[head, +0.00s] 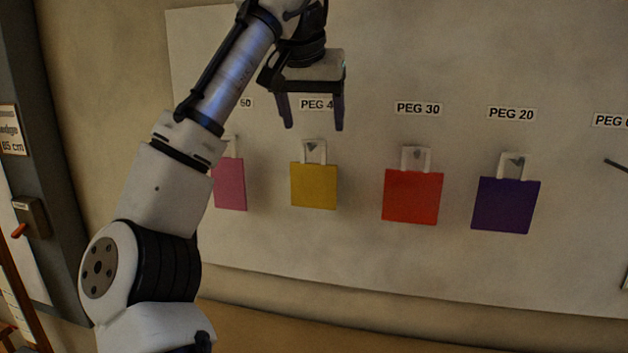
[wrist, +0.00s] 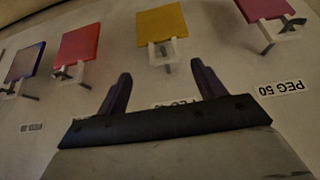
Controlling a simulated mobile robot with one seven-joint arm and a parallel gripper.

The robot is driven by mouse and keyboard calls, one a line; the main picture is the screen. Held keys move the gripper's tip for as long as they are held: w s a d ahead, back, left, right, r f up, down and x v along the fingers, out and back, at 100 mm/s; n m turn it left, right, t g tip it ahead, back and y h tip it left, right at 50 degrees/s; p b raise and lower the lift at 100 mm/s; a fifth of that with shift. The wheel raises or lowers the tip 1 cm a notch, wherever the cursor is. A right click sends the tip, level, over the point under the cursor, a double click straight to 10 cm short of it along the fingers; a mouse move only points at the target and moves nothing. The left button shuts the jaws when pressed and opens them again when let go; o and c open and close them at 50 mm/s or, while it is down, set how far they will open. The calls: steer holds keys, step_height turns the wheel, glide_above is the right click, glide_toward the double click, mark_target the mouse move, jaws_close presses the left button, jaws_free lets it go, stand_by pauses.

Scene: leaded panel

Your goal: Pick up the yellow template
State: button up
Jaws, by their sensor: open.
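The yellow template (head: 313,186) is a flat square with a white loop handle on top. It hangs on a peg on the wall board under a label reading "PEG 4", partly covered by my gripper. In the wrist view the yellow template (wrist: 162,24) is at the top middle, its white handle and grey peg pointing down toward my gripper. My gripper (head: 312,128) is open and empty, fingers pointing down, just above the handle in the head view. In the wrist view its two fingers (wrist: 160,77) stand apart, with the template beyond them.
A pink template (head: 230,184) hangs to the left, partly behind my arm. A red template (head: 412,196) and a purple template (head: 506,204) hang to the right. The pale board (head: 400,275) is bare below them. A bare peg (head: 615,164) shows at the right edge.

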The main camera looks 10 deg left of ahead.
mark_target(314, 144)
steer(key=x, duration=0.3)
steer(key=shift+w+f, duration=0.1)
steer(key=shift+w, duration=0.05)
steer(key=x, duration=0.1)
steer(key=p+x, duration=0.1)
steer(key=x, duration=0.1)
steer(key=a+p+x, duration=0.1)
steer(key=x, duration=0.1)
steer(key=shift+w, duration=0.15)
steer(key=shift+w+d+f, duration=0.1)
steer(key=shift+c, duration=0.4)
steer(key=c, duration=1.2)
